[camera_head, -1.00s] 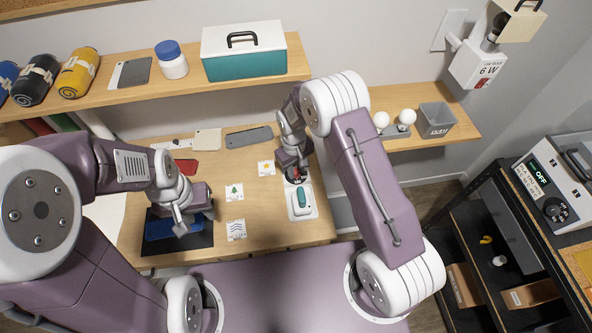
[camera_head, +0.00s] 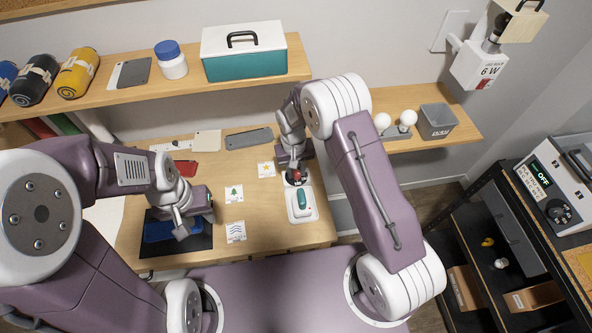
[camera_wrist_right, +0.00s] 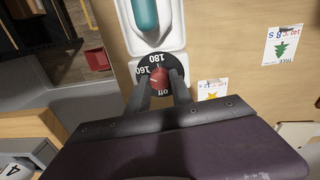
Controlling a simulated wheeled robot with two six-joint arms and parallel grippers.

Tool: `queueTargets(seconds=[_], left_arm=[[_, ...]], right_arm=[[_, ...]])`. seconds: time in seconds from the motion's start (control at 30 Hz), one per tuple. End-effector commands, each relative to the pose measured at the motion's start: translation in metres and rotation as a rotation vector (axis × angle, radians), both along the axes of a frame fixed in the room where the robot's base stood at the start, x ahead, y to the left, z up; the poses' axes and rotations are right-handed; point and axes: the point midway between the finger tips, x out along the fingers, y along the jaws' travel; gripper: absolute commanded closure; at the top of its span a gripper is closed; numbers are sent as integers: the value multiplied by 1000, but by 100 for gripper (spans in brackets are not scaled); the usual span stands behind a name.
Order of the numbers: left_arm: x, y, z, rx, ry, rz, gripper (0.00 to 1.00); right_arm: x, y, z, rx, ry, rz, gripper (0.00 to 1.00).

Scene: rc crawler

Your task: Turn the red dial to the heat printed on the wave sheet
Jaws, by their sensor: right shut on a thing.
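The red dial (camera_wrist_right: 159,76) sits on a black disc with "160", "180" and "off" printed on it, at the end of a white base (camera_wrist_right: 158,30). My right gripper (camera_wrist_right: 159,85) is shut on the dial, one finger on each side. The dial also shows in the head view (camera_head: 296,176). I cannot tell which mark it points to. The wave sheet (camera_head: 236,231) lies flat near the table's front; its print is too small to read. My left gripper (camera_head: 181,231) is over a blue thing on a black mat (camera_head: 190,243); its jaw opening is unclear.
A teal-topped thing (camera_head: 302,199) rests on the white base. A tree sheet (camera_head: 234,194) and a star sheet (camera_head: 266,170) lie on the table (camera_head: 270,222). A shelf with a teal box (camera_head: 243,58) runs behind. The table between my grippers is otherwise clear.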

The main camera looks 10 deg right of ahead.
Motion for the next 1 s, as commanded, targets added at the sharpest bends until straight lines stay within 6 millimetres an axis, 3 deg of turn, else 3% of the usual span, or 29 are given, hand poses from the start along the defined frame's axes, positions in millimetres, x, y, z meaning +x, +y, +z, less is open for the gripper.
queueTargets(seconds=[0.17,0.2,0.27,0.63,1.0], left_arm=[[0,0,1,0,0,0,64],[0,0,1,0,0,0,64],[0,0,1,0,0,0,64],[0,0,-2,0,0,0,64],[0,0,-16,0,0,0,64]], right_arm=[[5,1,4,3,-17,2,100],[5,1,4,3,-16,2,68],[5,1,3,3,-14,2,52],[2,1,7,1,-7,2,52],[3,4,80,3,-11,2,52]])
